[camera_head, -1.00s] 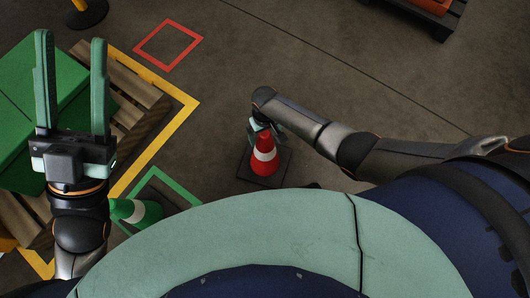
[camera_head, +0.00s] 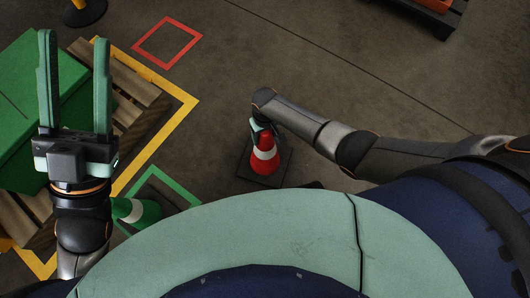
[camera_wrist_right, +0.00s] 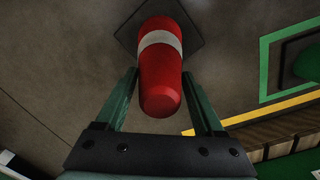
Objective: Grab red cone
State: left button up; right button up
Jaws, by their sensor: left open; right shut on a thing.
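The red cone (camera_head: 265,161) with a white band stands upright on its dark square base (camera_head: 284,169) on the floor, in the middle of the head view. My right gripper (camera_head: 261,130) is at the cone's top and shut on it. In the right wrist view the red cone (camera_wrist_right: 161,80) lies between the two green fingers of my right gripper (camera_wrist_right: 163,95), its tip toward the palm. My left gripper (camera_head: 75,85) is open and empty, fingers pointing up, over the green box and pallet at the left.
A green box (camera_head: 30,90) sits on a wooden pallet (camera_head: 140,105) inside a yellow floor line. A green cone (camera_head: 139,211) stands in a green floor square (camera_head: 183,190). A red floor square (camera_head: 168,44) at the back is empty. Open floor lies behind the red cone.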

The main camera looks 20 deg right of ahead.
grip_shut()
jog(key=shift+r, duration=0.1)
dwell(0.3)
